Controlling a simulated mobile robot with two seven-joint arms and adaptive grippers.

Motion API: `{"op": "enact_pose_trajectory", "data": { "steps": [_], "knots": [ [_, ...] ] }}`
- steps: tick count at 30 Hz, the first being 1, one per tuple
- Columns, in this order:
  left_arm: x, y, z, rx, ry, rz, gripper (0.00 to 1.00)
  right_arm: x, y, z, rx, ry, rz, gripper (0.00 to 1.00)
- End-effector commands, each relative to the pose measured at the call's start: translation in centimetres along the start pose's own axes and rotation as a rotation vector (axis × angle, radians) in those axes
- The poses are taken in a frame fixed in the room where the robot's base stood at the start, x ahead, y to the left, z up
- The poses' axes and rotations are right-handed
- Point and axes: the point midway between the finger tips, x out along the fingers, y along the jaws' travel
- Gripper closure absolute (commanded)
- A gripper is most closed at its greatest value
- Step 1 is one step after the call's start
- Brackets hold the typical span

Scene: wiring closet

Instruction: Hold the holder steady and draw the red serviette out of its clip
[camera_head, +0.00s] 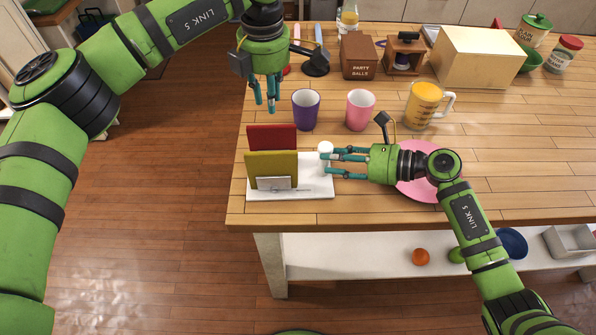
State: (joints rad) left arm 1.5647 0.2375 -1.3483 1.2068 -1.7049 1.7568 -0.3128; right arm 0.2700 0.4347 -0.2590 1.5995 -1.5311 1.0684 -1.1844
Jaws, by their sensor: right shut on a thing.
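The holder is a white board (315,187) near the table's front left edge, with a white knob (325,147) at its right side. The red serviette (272,138) stands upright at the back of the holder. An olive-yellow serviette (262,166) stands in front of it, above a pale clip (273,184). The red one's lower part is hidden behind the yellow one. My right gripper (327,160) reaches in from the right and is shut on the holder's knob. My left gripper (264,104) points down behind and above the red serviette, fingers apart and empty.
A purple cup (306,110) and a pink cup (360,109) stand behind the holder. A yellow-filled glass mug (424,105) is further right. A pink plate (418,187) lies under my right wrist. Boxes and jars stand at the back. The table's left edge is close to the holder.

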Motion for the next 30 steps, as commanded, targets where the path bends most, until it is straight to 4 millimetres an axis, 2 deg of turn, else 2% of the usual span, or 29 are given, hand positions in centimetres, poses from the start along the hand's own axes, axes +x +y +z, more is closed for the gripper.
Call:
{"op": "enact_pose_trajectory", "data": {
  "steps": [1, 6, 11, 17, 30],
  "knots": [
    [-0.2, 0.1, 0.0, 0.06, 0.0, -0.012, 0.74, 0.1, 0.2, -0.5, 0.009, 0.009, 0.004, 1.0],
    [-0.5, 0.1, 0.0, 0.219, -0.002, -0.042, 0.74, 0.1, 0.2, -0.5, 0.009, 0.009, 0.004, 1.0],
    [-0.2, 0.1, -0.1, 0.271, -0.004, -0.052, 0.74, 0.1, 0.2, -0.5, 0.009, 0.009, 0.004, 1.0],
    [1.8, 0.0, -0.1, 0.273, -0.004, -0.055, 0.74, 0.1, 0.2, -0.5, 0.009, 0.009, 0.004, 1.0],
    [7.7, -0.4, -0.1, 0.272, -0.002, -0.055, 0.74, 0.1, 0.2, -0.5, 0.009, 0.008, 0.004, 1.0]
  ]
}}
